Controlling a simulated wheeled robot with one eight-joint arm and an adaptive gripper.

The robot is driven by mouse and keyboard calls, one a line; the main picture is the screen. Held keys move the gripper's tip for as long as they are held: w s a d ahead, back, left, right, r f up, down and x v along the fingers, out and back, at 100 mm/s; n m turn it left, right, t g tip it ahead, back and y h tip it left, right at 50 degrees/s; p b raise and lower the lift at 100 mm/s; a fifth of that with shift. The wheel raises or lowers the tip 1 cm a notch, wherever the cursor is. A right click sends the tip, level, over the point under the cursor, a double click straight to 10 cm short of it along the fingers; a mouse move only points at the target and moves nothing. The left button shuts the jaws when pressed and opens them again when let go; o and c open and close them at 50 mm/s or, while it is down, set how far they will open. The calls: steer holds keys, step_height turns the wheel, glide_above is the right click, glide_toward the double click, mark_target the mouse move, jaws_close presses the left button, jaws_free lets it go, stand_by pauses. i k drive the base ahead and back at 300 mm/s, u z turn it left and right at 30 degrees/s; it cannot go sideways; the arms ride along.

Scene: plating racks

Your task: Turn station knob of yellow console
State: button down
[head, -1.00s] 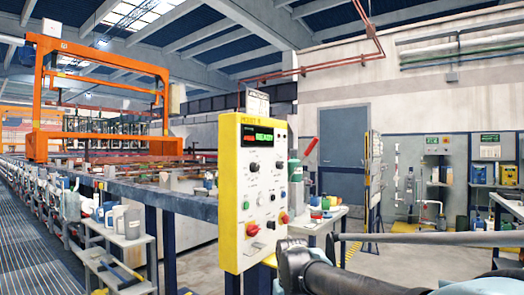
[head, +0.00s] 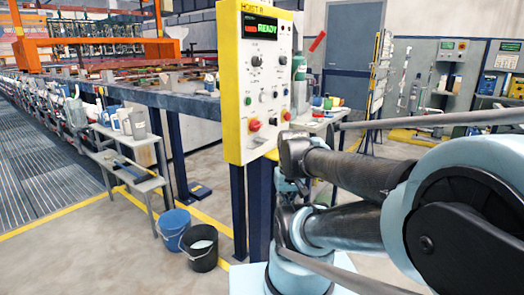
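The yellow console (head: 231,90) stands upright on dark blue posts near the middle of the head view. Its pale front panel carries a lit display (head: 261,27) reading READY, under a label that seems to read HOIST. Lower down are small buttons and two red knobs, one at left (head: 254,125) and one at right (head: 286,115). Which is the station knob I cannot read. My arm fills the lower right, in front of the console's right side. My gripper is not visible.
A blue bucket (head: 173,224) and a black bucket (head: 201,261) stand on the floor left of the console posts. A small grey bench (head: 128,180) with jugs is farther left. Plating line and orange hoist frame (head: 90,44) run behind. Floor at lower left is clear.

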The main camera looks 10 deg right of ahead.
mark_target(257, 61)
steer(key=z, duration=0.9)
steer(key=k, duration=1.6)
steer(key=u, duration=0.65)
steer(key=i, duration=1)
steer(key=z, duration=0.05)
